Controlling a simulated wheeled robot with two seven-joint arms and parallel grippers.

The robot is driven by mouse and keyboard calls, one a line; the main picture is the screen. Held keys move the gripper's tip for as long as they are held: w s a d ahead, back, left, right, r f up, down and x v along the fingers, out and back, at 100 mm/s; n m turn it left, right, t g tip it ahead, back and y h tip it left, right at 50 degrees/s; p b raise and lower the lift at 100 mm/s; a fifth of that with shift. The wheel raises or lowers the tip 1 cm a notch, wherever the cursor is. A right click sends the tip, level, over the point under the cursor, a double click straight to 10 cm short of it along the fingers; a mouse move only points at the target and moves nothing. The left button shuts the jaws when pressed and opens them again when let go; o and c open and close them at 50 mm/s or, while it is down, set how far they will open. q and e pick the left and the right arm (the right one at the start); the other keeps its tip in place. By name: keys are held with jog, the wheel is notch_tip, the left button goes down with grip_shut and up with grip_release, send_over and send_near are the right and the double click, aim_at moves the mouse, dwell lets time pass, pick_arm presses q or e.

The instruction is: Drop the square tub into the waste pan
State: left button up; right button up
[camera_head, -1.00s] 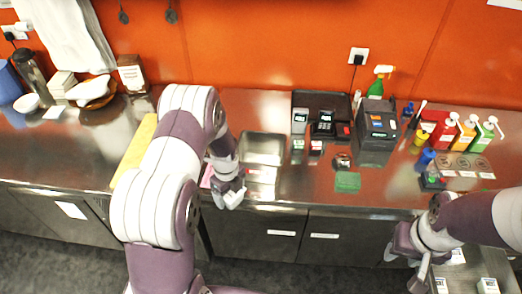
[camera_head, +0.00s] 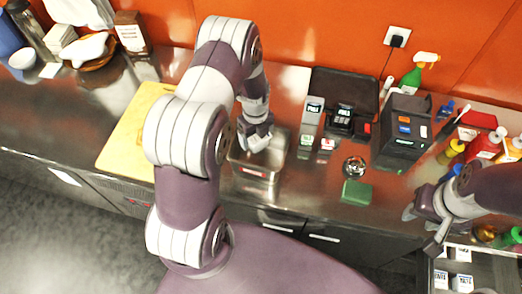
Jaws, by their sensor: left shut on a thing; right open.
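The waste pan (camera_head: 279,158) is a rectangular steel pan with a red label on its front, on the counter left of centre. My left gripper (camera_head: 255,143) is over the pan, with its fingers pointing down. It is shut on the square tub, which I can hardly tell apart from the pale fingers and is mostly hidden. I cannot tell how high above the pan floor it is. My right gripper (camera_head: 421,231) is open and empty at the counter's front edge on the right.
A yellow board (camera_head: 125,142) lies left of the pan, partly behind my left arm. Right of the pan are small labelled boxes (camera_head: 306,141), a round metal item (camera_head: 354,167), a green block (camera_head: 357,192) and a dark box (camera_head: 404,130). Bottles (camera_head: 487,144) crowd the right.

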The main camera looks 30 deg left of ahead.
pick_arm(q)
jog(key=f+b, duration=0.1)
jog(key=s+f+b, duration=0.1)
jog(key=f, duration=0.1)
jog(key=shift+s, duration=0.2)
jog(key=shift+w+f+b, duration=0.3)
jog(key=shift+w+f, duration=0.4)
jog(key=shift+f, duration=0.1)
jog(key=shift+w, duration=0.25)
jog(key=o, duration=1)
jog(key=shift+s+r, duration=0.1)
jog(key=shift+s, duration=0.15)
jog(key=shift+c, duration=0.2)
jog(key=shift+o, duration=0.6)
jog(key=shift+s+r, duration=0.15)
jog(key=shift+s, duration=0.2)
jog(key=shift+w+r, duration=0.1)
jog(key=shift+w, duration=0.15)
jog(key=r+b, duration=0.1)
jog(key=r, duration=0.3)
jog(key=r+b, duration=0.1)
jog(key=r, duration=0.3)
jog(key=r+b, duration=0.2)
jog(key=r, duration=0.2)
jog(key=shift+s, duration=0.3)
jog(key=shift+w+r, duration=0.1)
jog(key=shift+r, duration=0.15)
pick_arm(e)
notch_tip(320, 180, down, 7)
jog(key=shift+f, duration=0.15)
